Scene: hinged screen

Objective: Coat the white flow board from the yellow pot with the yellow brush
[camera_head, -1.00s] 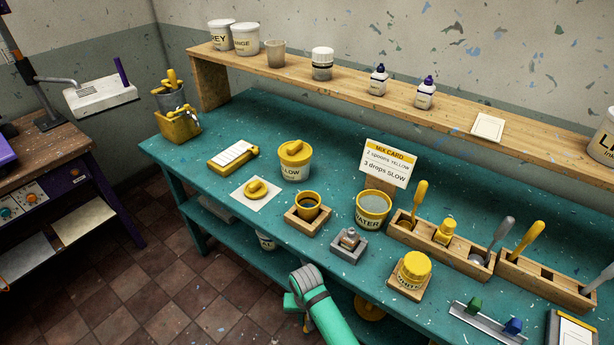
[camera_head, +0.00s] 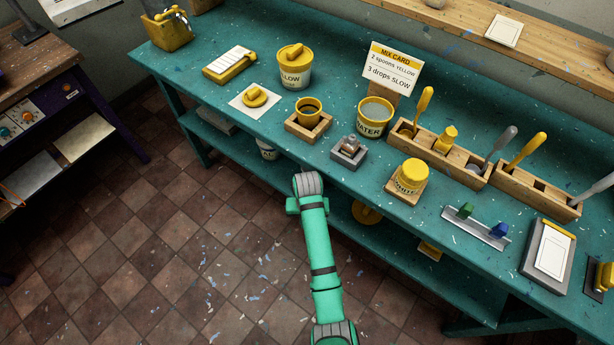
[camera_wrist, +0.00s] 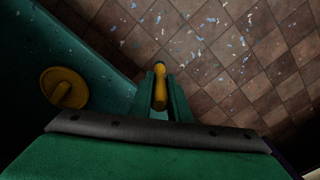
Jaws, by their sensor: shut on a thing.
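My gripper (camera_wrist: 159,76) is shut on a yellow handle, seemingly the yellow brush (camera_wrist: 160,92); its bristles are not clearly visible. In the head view my arm reaches up to the bench's front edge, and the fingers are hidden. The yellow pot (camera_head: 309,106) stands open in a wooden holder near the bench front, with dark contents. A white board with a yellow top strip (camera_head: 553,252) lies on a grey slab at the right; it looks like the flow board. The gripper is left of it and below the pot in the picture.
A water pot (camera_head: 374,118), grey block (camera_head: 348,151), lidded yellow jar (camera_head: 411,175) and wooden tool racks (camera_head: 432,146) crowd the teal bench (camera_head: 340,213). A yellow knobbed disc (camera_wrist: 64,88) lies on the lower shelf. The tiled floor (camera_head: 190,250) in front is free.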

